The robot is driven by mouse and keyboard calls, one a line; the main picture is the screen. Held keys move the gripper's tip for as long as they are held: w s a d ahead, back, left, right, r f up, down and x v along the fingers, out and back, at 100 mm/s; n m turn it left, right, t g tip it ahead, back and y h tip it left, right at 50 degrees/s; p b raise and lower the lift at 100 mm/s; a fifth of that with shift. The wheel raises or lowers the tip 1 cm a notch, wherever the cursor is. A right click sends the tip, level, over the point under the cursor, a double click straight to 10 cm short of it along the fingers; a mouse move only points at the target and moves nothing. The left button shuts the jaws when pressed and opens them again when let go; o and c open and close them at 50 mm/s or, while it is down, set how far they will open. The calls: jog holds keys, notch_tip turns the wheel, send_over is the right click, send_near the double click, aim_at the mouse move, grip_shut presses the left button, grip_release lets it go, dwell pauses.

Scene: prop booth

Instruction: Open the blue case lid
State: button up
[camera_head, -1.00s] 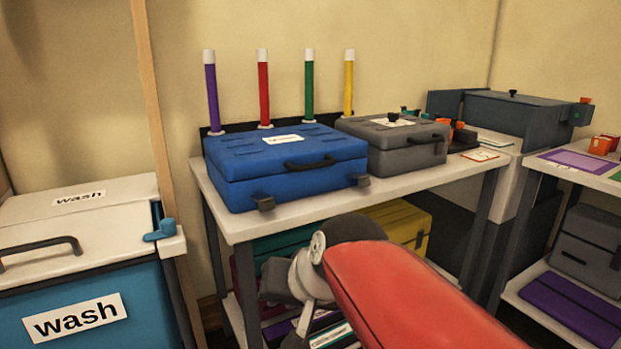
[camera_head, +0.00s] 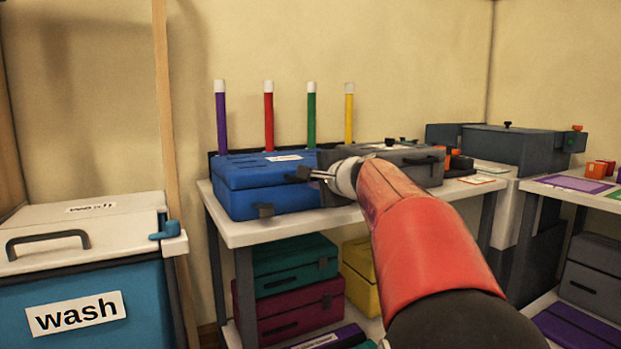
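The blue case (camera_head: 250,200) sits on the white-topped table with its lid (camera_head: 240,167) down. The dark lid handle (camera_head: 297,175) is partly covered by my gripper. My gripper (camera_head: 318,174) is at the front of the case, close to the handle, at the end of my red arm. I cannot tell whether it touches the handle, or how far its fingers are apart. The case's front right corner and other latch are hidden behind my arm.
A grey case (camera_head: 425,165) stands right of the blue one, partly behind my arm. Several coloured posts rise behind them. Teal (camera_head: 290,255), maroon and yellow cases sit on lower shelving. A white-lidded wash bin (camera_head: 85,250) stands at left.

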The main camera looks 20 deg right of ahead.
jog(key=shift+x, duration=0.75)
grip_shut()
